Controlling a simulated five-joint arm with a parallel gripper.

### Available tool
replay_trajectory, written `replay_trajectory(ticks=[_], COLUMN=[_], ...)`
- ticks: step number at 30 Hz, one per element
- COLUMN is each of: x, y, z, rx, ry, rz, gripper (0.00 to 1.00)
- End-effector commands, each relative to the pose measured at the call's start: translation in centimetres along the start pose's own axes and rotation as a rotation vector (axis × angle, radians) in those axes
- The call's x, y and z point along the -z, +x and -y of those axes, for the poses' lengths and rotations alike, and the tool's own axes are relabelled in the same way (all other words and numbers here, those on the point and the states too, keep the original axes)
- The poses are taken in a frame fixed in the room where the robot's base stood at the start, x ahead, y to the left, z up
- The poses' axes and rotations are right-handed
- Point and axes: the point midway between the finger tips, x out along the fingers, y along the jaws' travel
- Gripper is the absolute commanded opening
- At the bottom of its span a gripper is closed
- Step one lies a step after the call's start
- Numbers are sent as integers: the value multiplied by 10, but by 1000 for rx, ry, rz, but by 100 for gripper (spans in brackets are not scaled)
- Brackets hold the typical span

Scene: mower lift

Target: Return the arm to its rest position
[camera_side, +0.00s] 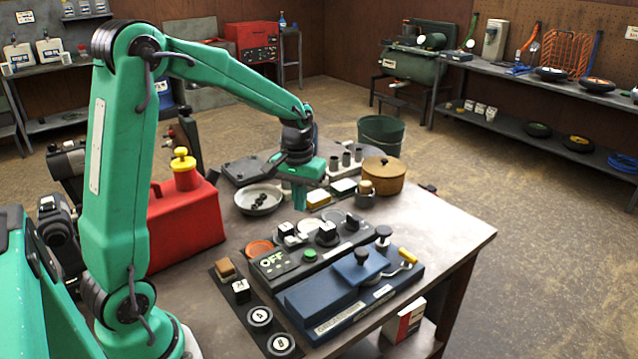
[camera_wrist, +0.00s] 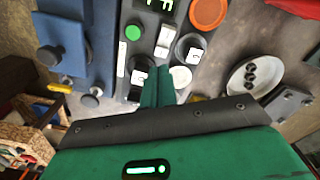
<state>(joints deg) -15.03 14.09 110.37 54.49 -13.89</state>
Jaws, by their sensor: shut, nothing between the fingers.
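My green arm rises at the left of the side view and reaches over the workbench. My gripper (camera_side: 300,194) hangs fingers down above the bench, behind the control panel. In the wrist view the fingers of my gripper (camera_wrist: 157,84) are together, with nothing between them. The dark control panel (camera_side: 275,268) has a display reading OFF, a green button (camera_side: 310,254) and several knobs. The green button also shows in the wrist view (camera_wrist: 133,33). Whether the fingertips touch anything below is hard to tell.
A blue block device (camera_side: 335,300) with black knobs sits at the bench front. A red fuel can (camera_side: 185,232) stands by my arm. A grey bowl (camera_side: 259,200) with dark pieces and a round wooden box (camera_side: 384,177) lie near the gripper. The bench's right corner (camera_side: 460,232) is bare.

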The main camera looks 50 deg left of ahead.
Motion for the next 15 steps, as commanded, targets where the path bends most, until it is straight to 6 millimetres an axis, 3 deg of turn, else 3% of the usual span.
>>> replay_trajectory(ticks=[15], x=[-67], y=[-69], z=[-16], rx=[-42], ry=[172], rz=[-160], gripper=[0])
